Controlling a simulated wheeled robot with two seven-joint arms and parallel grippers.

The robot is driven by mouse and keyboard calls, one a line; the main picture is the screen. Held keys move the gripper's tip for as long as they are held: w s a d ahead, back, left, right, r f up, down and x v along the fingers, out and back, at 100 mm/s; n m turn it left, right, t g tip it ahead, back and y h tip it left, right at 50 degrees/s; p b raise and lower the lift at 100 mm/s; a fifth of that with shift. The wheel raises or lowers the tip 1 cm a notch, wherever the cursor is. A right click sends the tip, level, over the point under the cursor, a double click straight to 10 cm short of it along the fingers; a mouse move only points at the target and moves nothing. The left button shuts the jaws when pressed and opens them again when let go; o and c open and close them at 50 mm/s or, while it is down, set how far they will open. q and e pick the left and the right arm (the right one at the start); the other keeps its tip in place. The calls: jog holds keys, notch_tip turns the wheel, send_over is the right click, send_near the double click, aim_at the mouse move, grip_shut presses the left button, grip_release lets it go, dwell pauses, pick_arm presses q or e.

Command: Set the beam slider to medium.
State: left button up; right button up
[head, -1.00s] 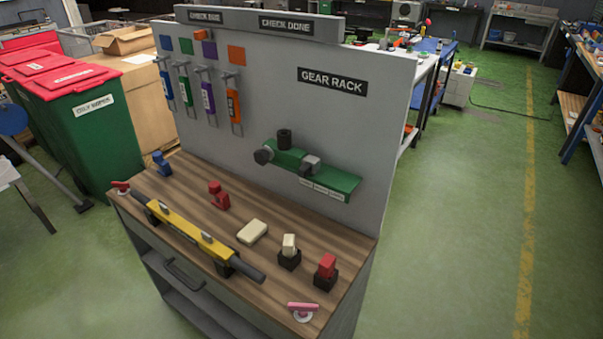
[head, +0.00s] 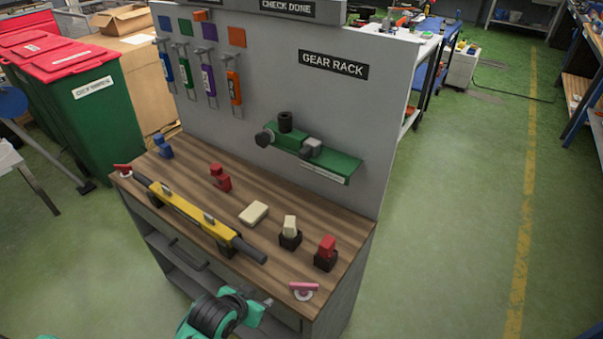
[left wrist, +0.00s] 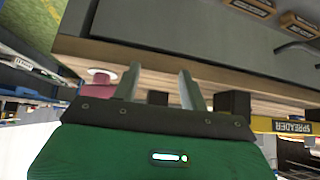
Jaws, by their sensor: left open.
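The yellow beam (head: 190,215) lies along the front of the wooden bench top, with a dark bar running through it and small grey blocks on its top. Which block is the slider, and any marks for its settings, are too small to tell. The beam's end, lettered SPREADER (left wrist: 292,127), shows at the right of the left wrist view. My left gripper (head: 265,301) is in front of the bench's near edge, apart from the beam. In the left wrist view its two fingers (left wrist: 160,88) are spread and empty, facing the bench edge. My right gripper is in neither view.
A pink handle on a white disc (head: 304,290) is at the bench's near corner. Red (head: 326,250) and cream (head: 290,229) blocks sit in black holders. A green rack (head: 318,158) is on the grey panel (head: 385,120). A drawer handle (head: 187,256) is on the front.

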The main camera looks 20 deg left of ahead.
pick_arm(q)
notch_tip(320, 180, up, 6)
jog(key=w+r+t, duration=0.1)
jog(key=w, duration=0.1)
jog(key=m+t+h, duration=0.1)
jog(key=t+h, duration=0.3)
jog(key=t, duration=0.4)
send_near(302, 157)
jog(key=p+x, duration=0.2)
jog(key=x, duration=0.6)
jog(key=shift+w+p, duration=0.3)
jog(key=shift+p, duration=0.1)
jog(key=shift+w+d+f, duration=0.1)
jog(key=shift+w+d, duration=0.1)
jog(key=shift+w, duration=0.5)
grip_shut()
